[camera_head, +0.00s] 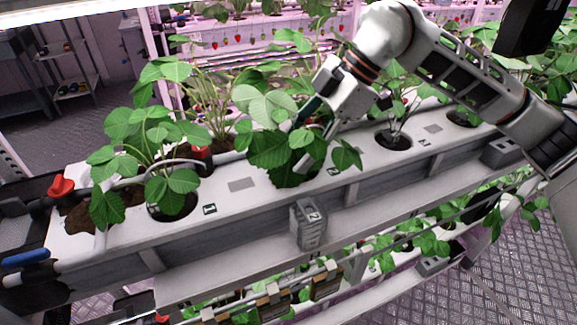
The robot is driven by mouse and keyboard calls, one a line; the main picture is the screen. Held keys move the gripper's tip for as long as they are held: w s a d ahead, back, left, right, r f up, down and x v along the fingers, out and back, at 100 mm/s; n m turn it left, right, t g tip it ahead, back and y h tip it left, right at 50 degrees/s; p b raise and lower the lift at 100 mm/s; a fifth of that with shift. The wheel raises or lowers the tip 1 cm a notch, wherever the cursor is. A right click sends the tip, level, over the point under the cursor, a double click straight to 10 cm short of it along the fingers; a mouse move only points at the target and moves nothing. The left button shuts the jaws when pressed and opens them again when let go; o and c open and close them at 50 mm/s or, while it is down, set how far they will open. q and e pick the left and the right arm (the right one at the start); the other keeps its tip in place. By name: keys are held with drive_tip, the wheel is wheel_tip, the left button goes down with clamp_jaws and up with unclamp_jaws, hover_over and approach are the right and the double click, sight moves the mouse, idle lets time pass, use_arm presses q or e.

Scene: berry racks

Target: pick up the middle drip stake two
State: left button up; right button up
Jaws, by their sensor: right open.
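My right gripper (313,122) reaches in from the upper right, and its fingers point down and left into the leaves of the middle strawberry plant (272,150). It is open. The leaves partly cover its fingertips. I cannot make out the middle drip stake; leaves and the gripper cover the middle planting hole. A thin pale tube arches over the left plant (172,190). My left gripper is not in view.
The white planting gutter (240,184) runs across the view, with a right-hand plant in its own hole (393,141). A red valve handle (61,187) stands at the left end. A grey box (308,224) hangs on the front side. Lower plants grow beneath.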

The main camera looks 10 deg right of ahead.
sight(288, 174)
drive_tip(key=shift+x, duration=1.3)
drive_tip(key=shift+d+f, duration=0.1)
drive_tip(key=shift+d, duration=0.1)
drive_tip(key=c, duration=0.9)
